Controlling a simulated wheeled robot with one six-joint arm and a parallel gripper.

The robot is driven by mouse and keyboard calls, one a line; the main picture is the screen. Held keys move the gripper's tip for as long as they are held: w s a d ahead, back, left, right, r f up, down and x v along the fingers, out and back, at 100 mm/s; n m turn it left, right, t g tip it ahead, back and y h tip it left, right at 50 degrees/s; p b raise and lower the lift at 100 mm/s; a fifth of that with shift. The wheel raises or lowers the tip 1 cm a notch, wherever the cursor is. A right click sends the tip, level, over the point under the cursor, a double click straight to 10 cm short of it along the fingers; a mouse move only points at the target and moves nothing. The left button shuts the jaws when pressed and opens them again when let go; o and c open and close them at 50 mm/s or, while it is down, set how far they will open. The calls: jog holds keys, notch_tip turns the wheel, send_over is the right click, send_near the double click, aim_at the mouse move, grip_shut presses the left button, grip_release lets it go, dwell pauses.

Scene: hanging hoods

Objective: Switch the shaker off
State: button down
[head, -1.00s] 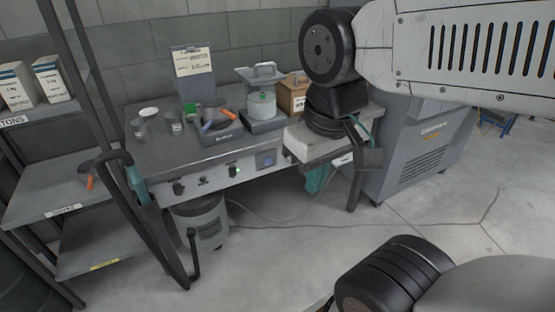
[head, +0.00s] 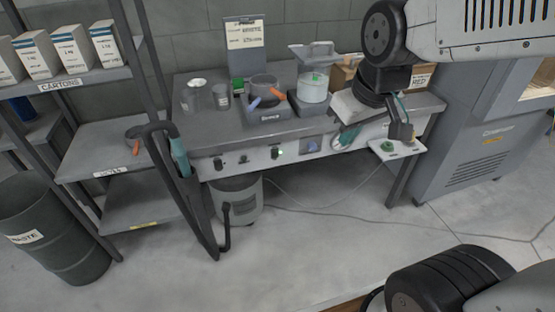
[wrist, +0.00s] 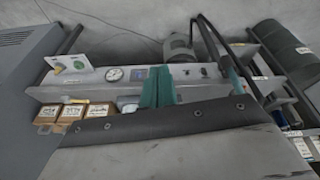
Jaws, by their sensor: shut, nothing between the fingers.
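A pale control panel (head: 262,158) runs along the bench front, with several dark knobs. One knob (head: 275,153) has a lit green light beside it. A dark device with a bowl (head: 266,114) and another under a clear pot (head: 313,90) stand above; I cannot tell which is the shaker.
A grey bucket (head: 238,204) stands beneath the bench. Shelves with cartons (head: 72,50) and a waste drum (head: 50,230) are at left. A grey cabinet (head: 480,150) stands at right.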

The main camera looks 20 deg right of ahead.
jog(key=w+a+f+n+t, duration=0.1)
jog(key=w+f+n+t, duration=0.2)
jog(key=w+f, duration=0.55)
jog(key=w+f+n+t, duration=0.25)
jog(key=w+f, duration=0.25)
jog(key=w, duration=0.7)
jog(key=w+a+f+n+t, duration=0.1)
jog(key=w+f+n+t, duration=0.2)
jog(key=w+f, duration=0.55)
jog(key=n+t, duration=0.7)
send_near(275, 153)
jog(key=s+f, duration=0.1)
jog(key=s, duration=0.6)
jog(key=shift+f, duration=0.1)
jog(key=shift+w, duration=0.1)
jog(key=w, duration=0.4)
jog(key=w+r, duration=0.1)
jog(key=w, duration=0.8)
jog(key=shift+w+r, duration=0.3)
jog(key=shift+r, duration=0.1)
